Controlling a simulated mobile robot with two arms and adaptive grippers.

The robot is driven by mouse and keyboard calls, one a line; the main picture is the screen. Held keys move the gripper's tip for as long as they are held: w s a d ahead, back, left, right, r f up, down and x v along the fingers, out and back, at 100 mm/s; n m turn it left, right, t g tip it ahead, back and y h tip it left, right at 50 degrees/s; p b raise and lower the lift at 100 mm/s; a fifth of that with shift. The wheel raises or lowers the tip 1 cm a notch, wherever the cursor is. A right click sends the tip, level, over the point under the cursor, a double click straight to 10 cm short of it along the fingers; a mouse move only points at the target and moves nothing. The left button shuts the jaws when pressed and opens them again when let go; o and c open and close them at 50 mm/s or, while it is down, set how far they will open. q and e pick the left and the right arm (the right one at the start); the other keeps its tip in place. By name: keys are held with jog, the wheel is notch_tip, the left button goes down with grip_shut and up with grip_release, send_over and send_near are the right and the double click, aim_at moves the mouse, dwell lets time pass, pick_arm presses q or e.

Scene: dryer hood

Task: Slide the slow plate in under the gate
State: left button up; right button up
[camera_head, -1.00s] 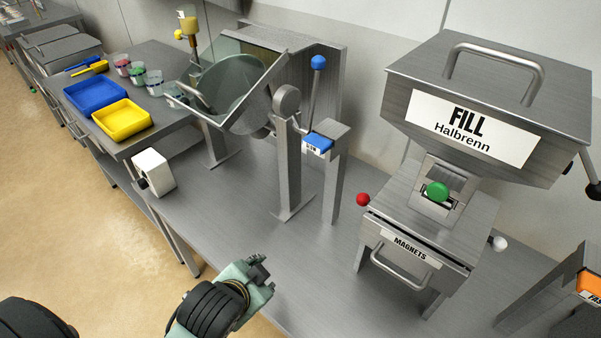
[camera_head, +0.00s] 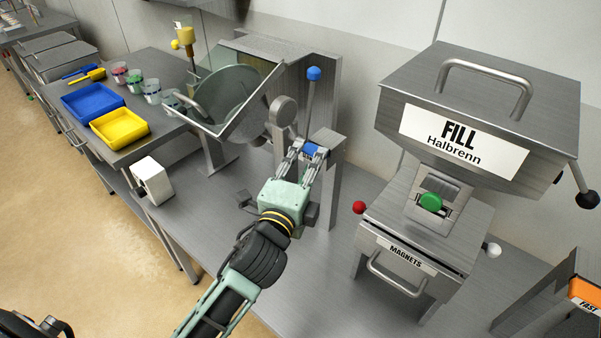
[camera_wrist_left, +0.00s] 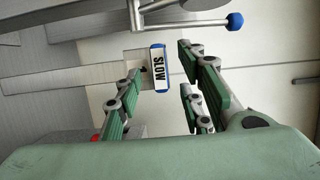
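The slow plate (camera_head: 311,151) is a small blue piece at the front of a grey post beside the tilted pan. In the left wrist view it shows a white label reading SLOW (camera_wrist_left: 159,68). My left gripper (camera_head: 309,156) is open, with its fingers on either side of the plate. In the left wrist view the plate is just beyond the fingertips, with gaps to both sides, and I see no grip on it. I cannot tell for sure which part is the gate; a green knob (camera_head: 430,202) sits on a slotted part under the FILL hopper (camera_head: 480,100).
A lever with a blue ball (camera_head: 314,73) rises right behind the post. The tilted pan (camera_head: 235,95) is left of it. The MAGNETS drawer (camera_head: 405,255) and a red ball (camera_head: 359,208) are to the right. An orange FAST plate (camera_head: 585,290) is at the right edge.

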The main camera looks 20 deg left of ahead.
pick_arm(q)
jog(key=shift+w, duration=1)
grip_shut()
